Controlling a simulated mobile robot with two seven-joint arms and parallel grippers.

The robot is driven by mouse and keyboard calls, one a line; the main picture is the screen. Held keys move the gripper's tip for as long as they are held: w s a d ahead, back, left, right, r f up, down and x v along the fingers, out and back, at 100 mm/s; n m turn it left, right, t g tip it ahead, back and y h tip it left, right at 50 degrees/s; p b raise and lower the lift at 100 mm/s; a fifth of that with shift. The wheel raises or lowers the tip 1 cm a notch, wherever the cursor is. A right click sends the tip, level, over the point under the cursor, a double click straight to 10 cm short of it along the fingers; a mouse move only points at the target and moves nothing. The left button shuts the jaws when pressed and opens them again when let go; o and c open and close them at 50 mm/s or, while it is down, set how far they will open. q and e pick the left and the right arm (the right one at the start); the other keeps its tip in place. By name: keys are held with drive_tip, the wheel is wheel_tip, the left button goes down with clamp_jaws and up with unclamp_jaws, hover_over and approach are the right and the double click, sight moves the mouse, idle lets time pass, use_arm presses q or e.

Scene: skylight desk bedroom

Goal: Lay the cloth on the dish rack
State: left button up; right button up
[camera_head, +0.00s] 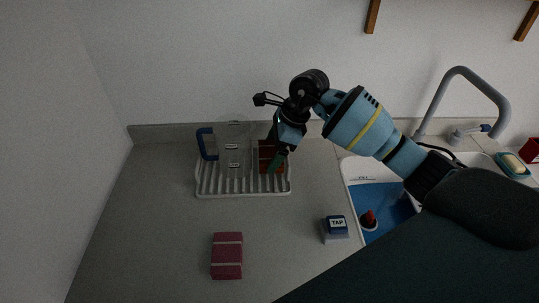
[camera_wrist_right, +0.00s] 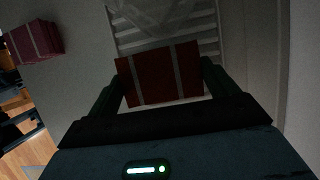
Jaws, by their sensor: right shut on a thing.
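A dark red cloth with pale stripes (camera_head: 265,152) is between the fingers of my right gripper (camera_head: 277,163), at the right side of the dish rack. In the right wrist view the cloth (camera_wrist_right: 160,75) spans the gap between both fingers (camera_wrist_right: 162,88), and the gripper is shut on it. The white slatted dish rack (camera_head: 243,193) stands on the counter near the back wall. The cloth is over the rack's right part; I cannot tell whether it touches the slats. A finger hides part of the cloth. My left gripper is not in view.
A blue-edged item (camera_head: 207,144) and clear glassware (camera_head: 234,160) stand in the rack's left and middle. A second, pinkish-red striped block (camera_head: 227,262) lies on the front counter. The left counter is clear.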

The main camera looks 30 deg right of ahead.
sight(270, 154)
drive_tip(key=shift+w, duration=0.75)
drive_tip(key=shift+w+a+f, duration=0.1)
drive_tip(key=shift+f, duration=1.75)
drive_tip(key=shift+f, duration=0.15)
drive_tip(key=o, duration=0.8)
drive_tip(key=shift+r, duration=0.4)
drive_tip(key=v, duration=1.1)
drive_tip(key=shift+r, duration=0.25)
